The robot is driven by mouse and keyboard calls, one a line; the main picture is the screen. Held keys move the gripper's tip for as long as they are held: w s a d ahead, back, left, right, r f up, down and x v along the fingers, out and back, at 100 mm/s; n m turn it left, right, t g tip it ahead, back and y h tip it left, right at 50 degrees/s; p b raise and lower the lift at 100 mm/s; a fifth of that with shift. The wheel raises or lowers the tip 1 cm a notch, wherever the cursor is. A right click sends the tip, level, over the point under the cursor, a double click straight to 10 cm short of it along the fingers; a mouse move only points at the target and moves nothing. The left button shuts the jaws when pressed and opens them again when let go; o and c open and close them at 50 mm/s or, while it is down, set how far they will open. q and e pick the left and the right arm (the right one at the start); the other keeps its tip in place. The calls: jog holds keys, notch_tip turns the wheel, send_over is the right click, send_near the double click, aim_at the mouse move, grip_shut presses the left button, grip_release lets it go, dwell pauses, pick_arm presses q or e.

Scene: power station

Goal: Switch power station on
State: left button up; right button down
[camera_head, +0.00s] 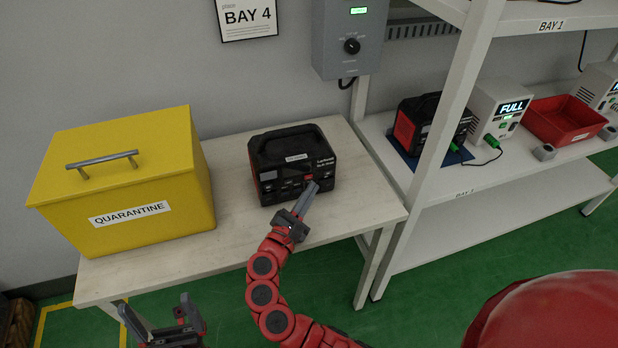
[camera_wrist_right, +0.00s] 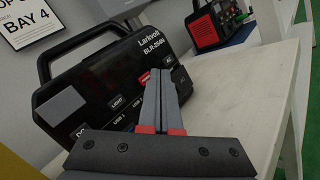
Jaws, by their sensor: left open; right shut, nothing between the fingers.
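A small red button (camera_wrist_right: 145,77) sits on the panel just left of my fingertips. My right gripper (camera_head: 314,186) is shut and empty, its fingertips (camera_wrist_right: 163,72) at the panel's front; I cannot tell whether they touch it. My left gripper (camera_head: 160,308) is open and empty, low in front of the table.
A yellow QUARANTINE box (camera_head: 130,180) fills the table's left side. A grey wall box with a knob (camera_head: 350,45) hangs behind. On the right, a white shelf (camera_head: 450,165) holds another power station (camera_head: 418,120), a FULL charger (camera_head: 500,105) and a red tray (camera_head: 565,120).

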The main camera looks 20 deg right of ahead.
jog(key=shift+w, duration=0.4)
jog(key=shift+w, duration=0.4)
dwell(0.4)
jog(key=shift+s, duration=0.1)
jog(key=shift+s+p, duration=0.55)
jog(key=shift+s, duration=0.2)
jog(key=shift+s, duration=0.1)
jog(key=shift+s, duration=0.25)
jog(key=s+p, duration=0.2)
jog(key=s, duration=0.2)
jog(key=shift+s, duration=0.25)
jog(key=shift+s+d, duration=0.1)
jog(key=shift+s, duration=0.3)
dwell(0.8)
